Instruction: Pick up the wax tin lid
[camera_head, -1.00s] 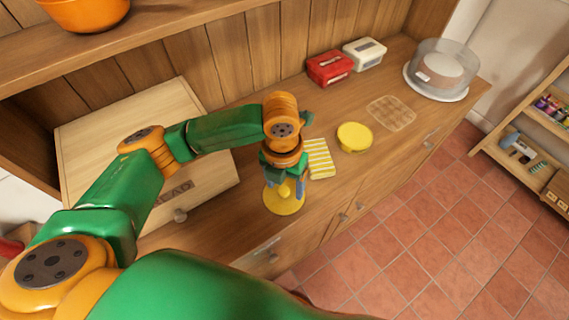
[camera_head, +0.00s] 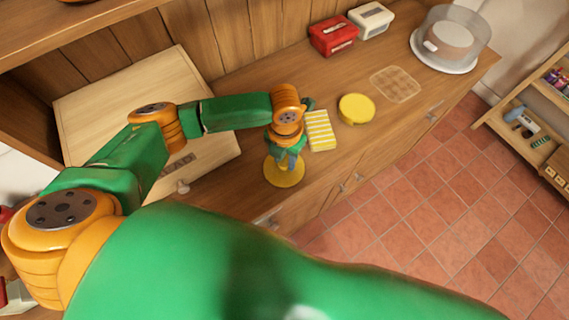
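The wax tin lid, a flat round yellow disc (camera_head: 285,180), lies on the wooden counter near its front edge. My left gripper (camera_head: 285,160) points down directly over it, with its fingertips at the middle of the disc. The fingers cover the lid's centre, where a small knob showed earlier. I cannot tell whether they are open or shut on it. The round yellow tin (camera_head: 356,109) stands to the right on the counter, apart from the gripper. My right gripper is not in view.
A yellow-and-white striped cloth (camera_head: 321,131) lies just right of the gripper. A wooden bread box (camera_head: 120,95) stands at left. A red box (camera_head: 333,36), a white box (camera_head: 371,20) and a domed cake stand (camera_head: 450,40) are at the back. A square mat (camera_head: 395,84) lies beyond the tin.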

